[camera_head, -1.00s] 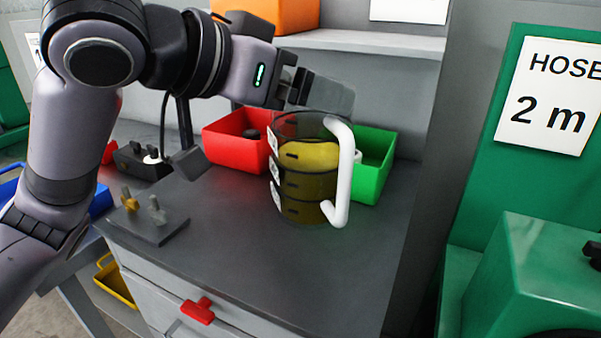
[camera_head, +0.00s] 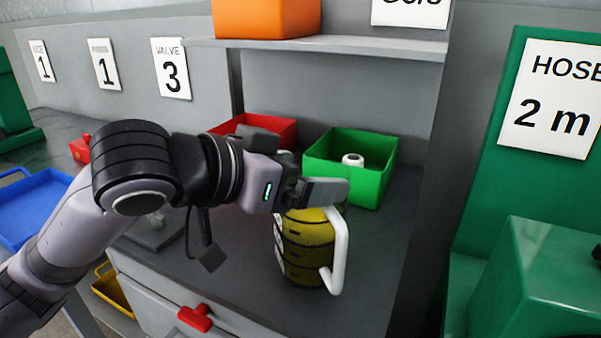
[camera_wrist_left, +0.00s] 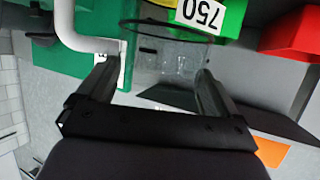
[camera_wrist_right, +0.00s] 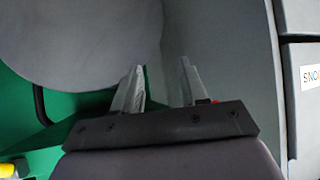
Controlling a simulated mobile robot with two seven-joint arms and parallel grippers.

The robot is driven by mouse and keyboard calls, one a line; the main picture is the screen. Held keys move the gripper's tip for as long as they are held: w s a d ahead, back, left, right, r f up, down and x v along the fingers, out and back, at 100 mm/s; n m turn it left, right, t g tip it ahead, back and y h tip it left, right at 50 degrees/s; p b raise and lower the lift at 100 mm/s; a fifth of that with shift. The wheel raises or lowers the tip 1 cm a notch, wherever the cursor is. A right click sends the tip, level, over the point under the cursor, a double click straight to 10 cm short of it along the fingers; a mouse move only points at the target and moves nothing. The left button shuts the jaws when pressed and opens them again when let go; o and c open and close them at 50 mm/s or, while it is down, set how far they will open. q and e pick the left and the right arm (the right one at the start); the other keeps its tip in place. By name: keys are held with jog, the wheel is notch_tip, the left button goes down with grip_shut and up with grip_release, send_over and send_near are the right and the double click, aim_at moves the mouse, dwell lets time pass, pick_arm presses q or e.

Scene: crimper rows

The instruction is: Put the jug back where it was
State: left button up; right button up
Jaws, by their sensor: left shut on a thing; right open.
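The jug (camera_head: 307,252) is clear, with dark bands, yellow liquid and a white handle (camera_head: 340,255) on its right. It is upright above or on the front part of the grey cabinet top (camera_head: 240,290); I cannot tell whether its base touches. My left gripper (camera_head: 318,190) is shut on the jug at its upper part and hides some of the rim. In the left wrist view the jug's rim and handle (camera_wrist_left: 85,40) show at the fingers (camera_wrist_left: 162,70). My right gripper (camera_wrist_right: 160,72) is open and empty, seen only in the right wrist view.
A green bin (camera_head: 345,178) with a white part in it and a red bin (camera_head: 275,130) stand behind the jug. An orange bin (camera_head: 267,18) is on the shelf (camera_head: 370,45) above. A green machine (camera_head: 535,270) stands at right. A red drawer handle (camera_head: 196,318) projects in front.

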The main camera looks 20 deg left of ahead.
pick_arm(q)
jog(key=shift+f, duration=0.15)
jog(key=o, duration=1.3)
jog(key=shift+c, duration=0.2)
jog(key=b+v, duration=0.4)
jog(key=v, duration=0.8)
